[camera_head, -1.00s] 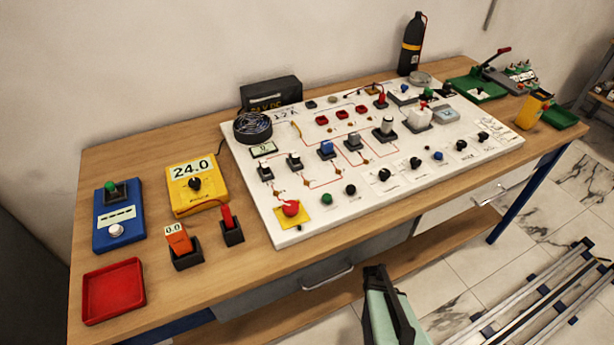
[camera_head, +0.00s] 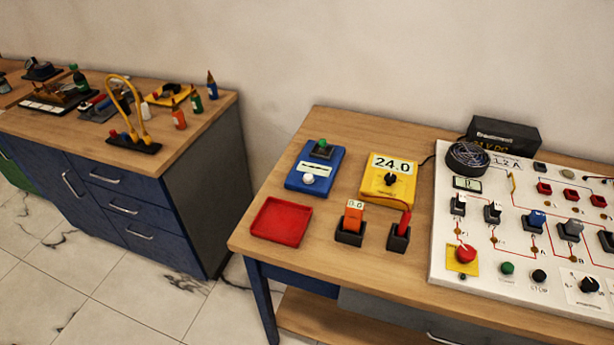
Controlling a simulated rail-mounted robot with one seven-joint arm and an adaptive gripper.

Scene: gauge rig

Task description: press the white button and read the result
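The white button (camera_head: 308,179) is a small round knob on the front part of a blue box (camera_head: 297,184). The box lies on the left part of the wooden table, with a green-topped dark part (camera_head: 322,149) at its back. A pale display strip (camera_head: 314,168) sits between the two; its marks are too small to read. Nothing touches the button. My gripper is not in view.
A red tray (camera_head: 281,221) lies in front of the blue box. A yellow meter (camera_head: 388,181) reading 24.0 and an orange tester (camera_head: 353,218) in a dark holder stand to the right. A white circuit panel (camera_head: 440,240) fills the right side. A separate blue cabinet (camera_head: 120,205) stands left.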

